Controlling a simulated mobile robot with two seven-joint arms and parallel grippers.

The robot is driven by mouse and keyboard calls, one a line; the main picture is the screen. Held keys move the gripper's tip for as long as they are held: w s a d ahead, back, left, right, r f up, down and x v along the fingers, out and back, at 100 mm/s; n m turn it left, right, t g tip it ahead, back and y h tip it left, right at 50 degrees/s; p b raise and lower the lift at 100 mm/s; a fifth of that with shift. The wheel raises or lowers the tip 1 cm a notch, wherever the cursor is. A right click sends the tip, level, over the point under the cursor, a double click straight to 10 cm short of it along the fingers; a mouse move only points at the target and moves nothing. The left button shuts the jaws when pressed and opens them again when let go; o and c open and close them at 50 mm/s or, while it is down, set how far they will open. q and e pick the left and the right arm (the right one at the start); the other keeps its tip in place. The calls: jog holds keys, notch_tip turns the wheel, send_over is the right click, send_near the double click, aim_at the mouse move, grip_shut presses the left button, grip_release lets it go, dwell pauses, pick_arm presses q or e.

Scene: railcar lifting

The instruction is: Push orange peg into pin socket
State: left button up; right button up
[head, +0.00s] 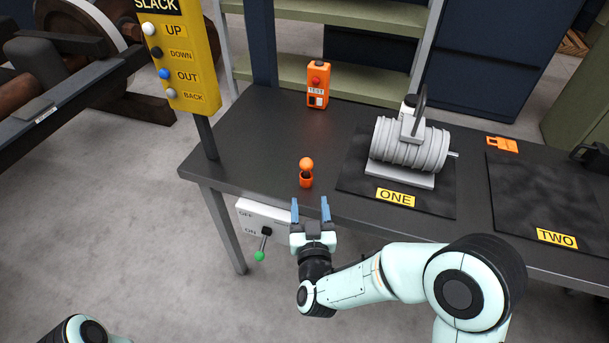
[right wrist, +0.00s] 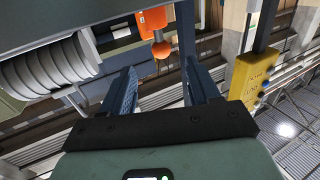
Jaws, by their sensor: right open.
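The orange peg (head: 306,164) shows as a round orange knob near the table's front left. It stands upright over a small orange cup-shaped base (head: 306,182), which looks like the pin socket; a dark gap shows between them. How deep the peg sits I cannot tell. My right gripper (head: 311,203) is open and empty at the table's front edge, fingers pointing toward the peg but apart from it. In the right wrist view an orange knob (right wrist: 161,50), likely the peg, shows between the open fingers (right wrist: 163,85). My left gripper is out of view.
An orange test box (head: 318,85) stands behind the peg. A grey ribbed cylinder (head: 408,145) with a handle sits right on mat ONE. A lever box (head: 262,217) hangs below the table edge. A yellow button panel (head: 178,55) stands left. The tabletop around the peg is clear.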

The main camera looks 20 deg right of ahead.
aim_at(307, 171)
jog(key=w, duration=0.2)
jog(key=w+d, duration=0.1)
jog(key=w, duration=0.4)
jog(key=shift+w+d+r, duration=0.1)
jog(key=shift+d, duration=0.25)
jog(key=w, duration=0.3)
jog(key=w+d+b, duration=0.1)
jog(key=w, duration=0.1)
jog(key=shift+w+f, duration=0.1)
jog(key=shift+f, duration=0.1)
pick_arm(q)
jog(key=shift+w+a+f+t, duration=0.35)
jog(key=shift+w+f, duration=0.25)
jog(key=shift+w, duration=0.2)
pick_arm(e)
jog(key=c, duration=1)
